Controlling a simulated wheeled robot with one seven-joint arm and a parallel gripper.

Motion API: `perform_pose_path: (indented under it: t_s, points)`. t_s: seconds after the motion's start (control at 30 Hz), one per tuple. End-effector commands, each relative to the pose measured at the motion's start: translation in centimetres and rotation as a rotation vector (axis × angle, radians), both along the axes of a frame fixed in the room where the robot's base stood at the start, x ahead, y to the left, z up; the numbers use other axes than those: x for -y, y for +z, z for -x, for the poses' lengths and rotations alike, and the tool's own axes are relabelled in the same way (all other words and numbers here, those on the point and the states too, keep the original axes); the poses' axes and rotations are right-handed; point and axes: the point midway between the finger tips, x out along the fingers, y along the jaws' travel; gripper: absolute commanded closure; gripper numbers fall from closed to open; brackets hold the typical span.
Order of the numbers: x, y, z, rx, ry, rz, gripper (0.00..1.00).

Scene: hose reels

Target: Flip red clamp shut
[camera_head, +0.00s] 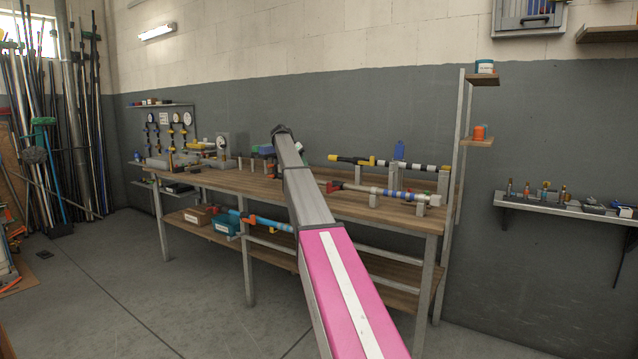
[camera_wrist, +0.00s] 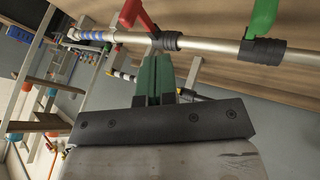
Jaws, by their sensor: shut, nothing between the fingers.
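In the wrist view, the red clamp lever (camera_wrist: 138,18) stands up at an angle from a black collar (camera_wrist: 164,41) on a silver pipe (camera_wrist: 210,45). A red part (camera_head: 332,187) at the front pipe on the bench in the head view seems to be the same clamp. My gripper (camera_wrist: 154,58) has green fingers, closed together with nothing between them. Their tips are close to the pipe by the black collar; I cannot tell if they touch. In the head view my arm hides the gripper.
A green lever (camera_wrist: 263,18) stands on another black collar farther along the pipe. The workbench (camera_head: 390,212) carries a second pipe with a yellow end (camera_head: 352,160) behind. A post with small shelves (camera_head: 477,142) stands at the bench's right end.

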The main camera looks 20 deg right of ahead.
Motion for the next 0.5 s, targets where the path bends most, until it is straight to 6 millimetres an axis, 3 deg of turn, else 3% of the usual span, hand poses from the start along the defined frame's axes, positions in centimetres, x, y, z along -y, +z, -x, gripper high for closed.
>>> perform_pose_path:
  t_s: [0.27, 0.5]
  points:
    - [0.0, -0.2, 0.1, 0.0, 0.002, -0.001, 1.0]
    - [1.0, -1.5, 0.5, 0.0, 0.002, -0.001, 1.0]
